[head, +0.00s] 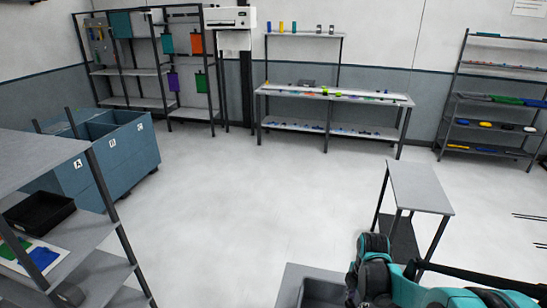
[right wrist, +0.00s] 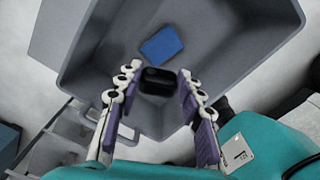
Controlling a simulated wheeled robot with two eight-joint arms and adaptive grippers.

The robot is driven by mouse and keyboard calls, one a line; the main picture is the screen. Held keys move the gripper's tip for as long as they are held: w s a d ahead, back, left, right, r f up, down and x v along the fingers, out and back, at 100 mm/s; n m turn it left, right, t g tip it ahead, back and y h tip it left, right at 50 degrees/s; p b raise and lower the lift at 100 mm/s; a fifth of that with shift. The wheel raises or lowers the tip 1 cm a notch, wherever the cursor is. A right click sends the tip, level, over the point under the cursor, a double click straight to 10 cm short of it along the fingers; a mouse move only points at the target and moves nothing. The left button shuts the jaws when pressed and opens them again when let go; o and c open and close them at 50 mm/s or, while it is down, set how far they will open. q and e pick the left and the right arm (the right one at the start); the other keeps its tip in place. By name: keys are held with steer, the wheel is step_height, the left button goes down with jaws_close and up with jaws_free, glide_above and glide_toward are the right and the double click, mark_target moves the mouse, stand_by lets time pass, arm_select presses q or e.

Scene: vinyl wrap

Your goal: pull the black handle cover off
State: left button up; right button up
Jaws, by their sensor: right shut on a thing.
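In the right wrist view, my right gripper (right wrist: 158,76) is over a grey bin (right wrist: 225,50). Its purple-padded fingers are on either side of a small black block-like piece (right wrist: 158,84), which I take to be the black handle cover, and are shut on it. Whether the cover is still on a handle is not clear from this view. A blue flat piece (right wrist: 161,45) lies in the bin beyond the fingertips. In the head view my teal right arm comes in at the bottom right, and its gripper is hidden. My left gripper is in neither view.
The grey bin also shows at the bottom of the head view (head: 325,291). A small grey table (head: 419,185) stands right of it. A shelf unit (head: 25,165) is at the left, blue bins (head: 110,160) behind it. A workbench (head: 335,96) stands at the back. The middle floor is clear.

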steer(key=shift+f, duration=0.3)
steer(key=o, duration=1.4)
steer(key=shift+r, duration=0.2)
step_height(320, 180, up, 12)
steer(key=shift+f, duration=0.15)
